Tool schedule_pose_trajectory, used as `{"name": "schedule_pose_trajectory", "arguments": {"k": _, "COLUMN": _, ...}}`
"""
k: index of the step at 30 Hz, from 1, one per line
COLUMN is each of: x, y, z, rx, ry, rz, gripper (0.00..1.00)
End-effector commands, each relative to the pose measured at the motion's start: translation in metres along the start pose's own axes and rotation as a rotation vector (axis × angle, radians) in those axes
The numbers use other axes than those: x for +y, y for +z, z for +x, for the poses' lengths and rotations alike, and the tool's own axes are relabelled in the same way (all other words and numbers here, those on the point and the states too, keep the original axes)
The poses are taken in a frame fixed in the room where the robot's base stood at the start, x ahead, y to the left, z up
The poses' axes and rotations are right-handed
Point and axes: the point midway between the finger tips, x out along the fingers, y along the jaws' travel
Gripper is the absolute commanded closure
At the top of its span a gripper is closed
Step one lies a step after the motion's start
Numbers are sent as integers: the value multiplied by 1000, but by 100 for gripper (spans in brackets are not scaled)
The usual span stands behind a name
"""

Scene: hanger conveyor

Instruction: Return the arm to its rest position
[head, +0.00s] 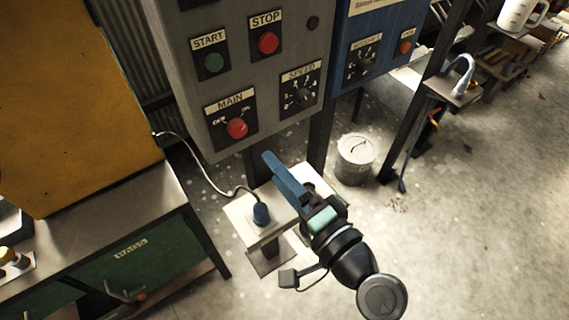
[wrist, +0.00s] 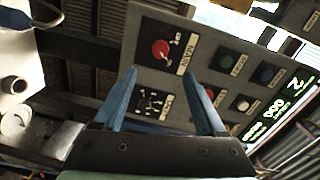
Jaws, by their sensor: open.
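My gripper (head: 285,180) is open and empty in the head view, with its blue fingers pointing up and left. It hangs in front of and below the grey control panel (head: 251,77). In the wrist view my gripper (wrist: 160,80) has its two fingers spread apart with the panel (wrist: 209,80) beyond them. The red MAIN switch (head: 237,128) is on the panel's lower left; it also shows in the wrist view (wrist: 160,49). My fingers appear apart from the panel. My arm's wrist reaches toward the lower right.
A small stand with a blue plug (head: 262,214) and cable is left of my gripper. A workbench (head: 95,230) stands at the left. A blue panel (head: 372,50) is at upper right. A lidded metal bin (head: 356,158) sits on the floor. The floor at right is mostly clear.

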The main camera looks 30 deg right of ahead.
Motion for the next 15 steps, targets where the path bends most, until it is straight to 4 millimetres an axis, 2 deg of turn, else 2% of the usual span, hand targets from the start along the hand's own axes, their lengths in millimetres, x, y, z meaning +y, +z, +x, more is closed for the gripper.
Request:
{"name": "schedule_pose_trajectory", "arguments": {"k": 4, "x": 1, "y": 0, "z": -12, "rx": 1, "ry": 1, "rz": -1, "gripper": 26}}
{"name": "schedule_pose_trajectory", "arguments": {"k": 15, "x": 0, "y": 0, "z": -14, "rx": 0, "ry": 0, "rz": -1, "gripper": 26}}
